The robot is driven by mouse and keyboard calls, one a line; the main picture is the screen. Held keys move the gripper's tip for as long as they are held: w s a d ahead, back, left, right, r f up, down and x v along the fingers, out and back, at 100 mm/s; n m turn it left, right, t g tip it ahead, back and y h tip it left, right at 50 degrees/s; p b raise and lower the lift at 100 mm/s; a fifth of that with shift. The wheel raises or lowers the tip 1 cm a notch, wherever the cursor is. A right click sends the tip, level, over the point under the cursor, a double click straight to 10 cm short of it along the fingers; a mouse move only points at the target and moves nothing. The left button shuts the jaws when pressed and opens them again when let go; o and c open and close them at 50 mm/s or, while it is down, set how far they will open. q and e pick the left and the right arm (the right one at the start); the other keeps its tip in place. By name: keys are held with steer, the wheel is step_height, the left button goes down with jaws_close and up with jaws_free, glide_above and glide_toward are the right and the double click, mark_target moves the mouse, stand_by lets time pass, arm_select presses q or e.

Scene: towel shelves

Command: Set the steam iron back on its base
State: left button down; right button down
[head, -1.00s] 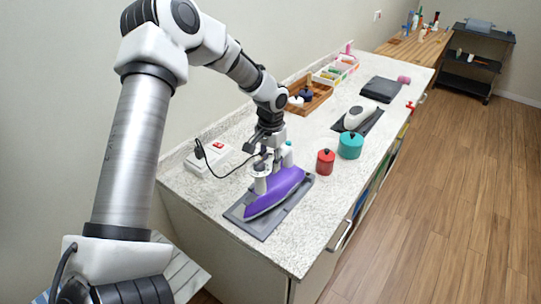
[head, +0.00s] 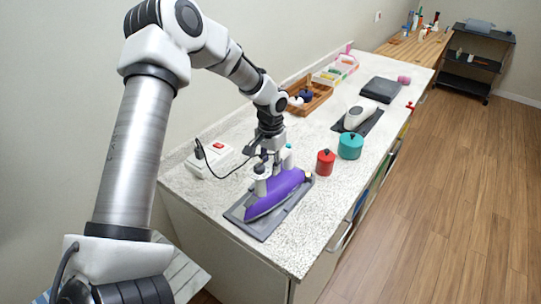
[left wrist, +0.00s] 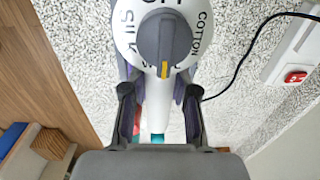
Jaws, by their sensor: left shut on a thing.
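The steam iron (head: 272,196) has a purple body and a white upper part, and it is over the grey base (head: 264,231) at the near end of the counter. It looks level and lined up along the base; whether it touches the base is hard to tell. My left gripper (head: 268,157) reaches down from above and is shut on the iron's handle. In the left wrist view, the white handle (left wrist: 157,112) lies between the two dark fingers, with the iron's dial (left wrist: 165,40), lettered SILK and COTTON, beyond them. My right gripper is out of view.
A white switch box (head: 208,158) with a black cord is left of the iron. A red pot (head: 325,163) and a teal pot (head: 350,147) stand to its right. Farther back are a white appliance (head: 355,117) on a dark mat and a wooden tray (head: 318,96).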

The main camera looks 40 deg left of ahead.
arm_select(q)
steer(key=shift+f, duration=0.15)
steer(key=c, duration=0.9)
jaws_free()
steer(key=shift+o, duration=0.5)
steer(key=o, duration=0.5)
step_height(320, 180, up, 8)
steer(key=p, duration=0.7)
steer(key=shift+p, duration=0.35)
